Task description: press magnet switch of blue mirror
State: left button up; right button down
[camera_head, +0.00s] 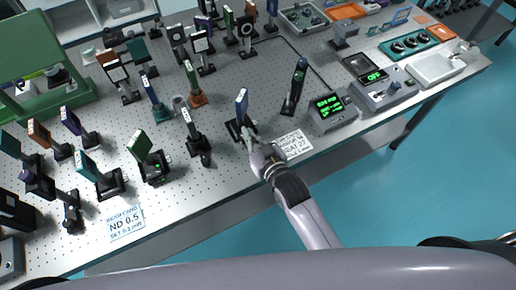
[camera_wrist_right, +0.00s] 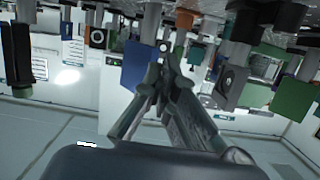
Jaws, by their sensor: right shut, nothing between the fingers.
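The blue mirror (camera_head: 241,105) stands upright on a black base (camera_head: 236,132) near the front edge of the table. My right gripper (camera_head: 248,138) is at the front of this base, with its fingers closed together and nothing between them. In the right wrist view the blue mirror plate (camera_wrist_right: 136,66) shows just behind the closed fingertips (camera_wrist_right: 165,62). The switch on the base cannot be made out, as the gripper covers that side. I cannot tell if the fingertips touch the base. My left gripper is not in view.
A white label card (camera_head: 294,144) lies right of the gripper. A dark post mount (camera_head: 297,88) and a box with green digits (camera_head: 332,108) stand further right. A black-and-white mount (camera_head: 194,133) and a green mirror (camera_head: 140,144) stand to the left. Bare perforated table lies between them.

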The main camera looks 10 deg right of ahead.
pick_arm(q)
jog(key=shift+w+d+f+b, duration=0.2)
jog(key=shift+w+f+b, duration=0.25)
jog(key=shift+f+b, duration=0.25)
pick_arm(e)
jog(key=v, duration=0.6)
jog(key=shift+d+f, duration=0.1)
